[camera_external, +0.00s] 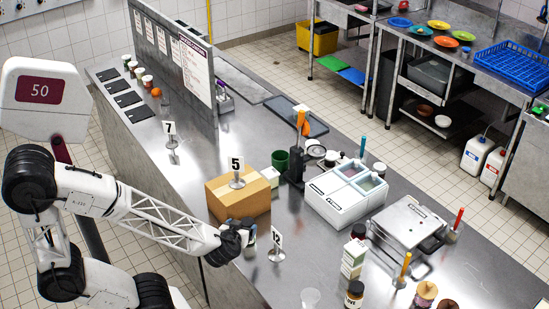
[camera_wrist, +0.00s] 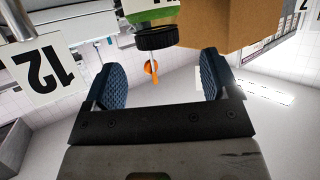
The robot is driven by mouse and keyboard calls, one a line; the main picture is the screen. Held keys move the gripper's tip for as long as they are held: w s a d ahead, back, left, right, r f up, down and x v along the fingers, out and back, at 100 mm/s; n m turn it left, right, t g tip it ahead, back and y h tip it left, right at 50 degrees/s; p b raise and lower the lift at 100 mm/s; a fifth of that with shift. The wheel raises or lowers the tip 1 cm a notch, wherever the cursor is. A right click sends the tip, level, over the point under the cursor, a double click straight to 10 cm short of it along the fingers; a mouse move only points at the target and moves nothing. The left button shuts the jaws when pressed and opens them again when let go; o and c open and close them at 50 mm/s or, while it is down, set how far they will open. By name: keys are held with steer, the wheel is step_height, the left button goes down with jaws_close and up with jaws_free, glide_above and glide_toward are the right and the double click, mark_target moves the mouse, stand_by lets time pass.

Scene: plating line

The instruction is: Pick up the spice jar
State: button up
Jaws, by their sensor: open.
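A jar with a ribbed black lid (camera_wrist: 156,37) and a green label, likely the spice jar, shows at the top of the wrist view, which looks upside down. Its far end is cut off by the frame. My gripper (camera_wrist: 160,82) is open, with its two blue ridged pads apart and nothing between them. The jar lies beyond the pads, roughly in line with the gap. In the external view my gripper (camera_external: 246,232) is low at the counter's near edge, by the cardboard box; it largely hides what stands there.
The cardboard box (camera_external: 238,203) with sign 5 (camera_external: 236,166) stands just behind my gripper, and sign 12 (camera_external: 277,242) close to its right. A white two-well container (camera_external: 345,203), a carton (camera_external: 353,259) and an amber jar (camera_external: 354,295) stand farther right. Bare counter lies between.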

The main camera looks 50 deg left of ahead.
mark_target(247, 222)
steer(key=shift+w+a+f, duration=0.15)
steer(key=shift+w+a, duration=0.05)
steer(key=shift+w, duration=0.1)
stand_by(0.4)
steer(key=shift+x, duration=2.45)
steer(key=shift+d, duration=0.1)
steer(key=c, duration=1.1)
